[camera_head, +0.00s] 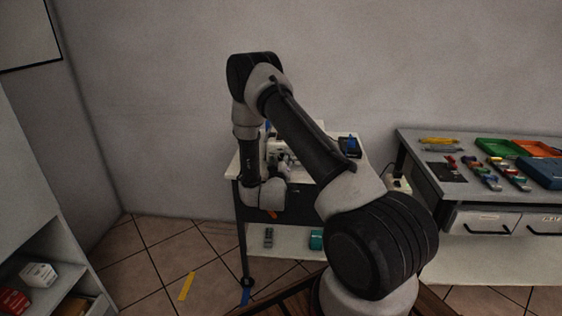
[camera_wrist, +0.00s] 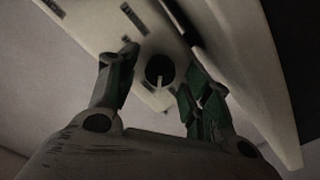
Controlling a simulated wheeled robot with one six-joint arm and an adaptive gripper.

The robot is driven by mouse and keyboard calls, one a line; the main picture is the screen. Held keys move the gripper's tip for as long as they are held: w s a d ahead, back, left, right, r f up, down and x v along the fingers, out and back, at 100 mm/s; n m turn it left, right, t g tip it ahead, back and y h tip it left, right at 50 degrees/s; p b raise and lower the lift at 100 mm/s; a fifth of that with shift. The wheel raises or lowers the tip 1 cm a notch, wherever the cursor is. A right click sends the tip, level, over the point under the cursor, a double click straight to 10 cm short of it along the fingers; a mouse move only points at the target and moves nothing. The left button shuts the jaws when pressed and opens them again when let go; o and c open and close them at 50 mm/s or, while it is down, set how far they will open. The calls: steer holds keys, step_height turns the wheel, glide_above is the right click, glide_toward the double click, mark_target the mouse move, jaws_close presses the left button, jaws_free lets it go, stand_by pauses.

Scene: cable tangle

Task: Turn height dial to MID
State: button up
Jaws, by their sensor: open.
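In the wrist view, the dial (camera_wrist: 159,72) is a dark round knob with a pale pointer line, set on a pale machine body. The pointer runs roughly up and down in the picture. Dark label patches sit on the body around it, too blurred to read. My gripper (camera_wrist: 155,74) is open, with one dark green-padded finger left of the dial and one right of it. I cannot tell whether either finger touches it. In the head view, the white machine (camera_head: 282,150) stands on a cart, largely hidden behind my arm; the dial does not show there.
The white-topped cart (camera_head: 313,163) stands against the wall, with a dark box with a blue top (camera_head: 348,147) at its right. A grey workbench (camera_head: 420,165) with trays and small parts is further right. A shelf unit (camera_head: 38,215) is at left. Tiled floor between is mostly free.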

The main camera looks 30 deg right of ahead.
steer(key=c, duration=1)
steer(key=shift+s+f+m, duration=0.1)
steer(key=shift+m, duration=2.7)
steer(key=o, duration=1)
steer(key=shift+a, duration=0.15)
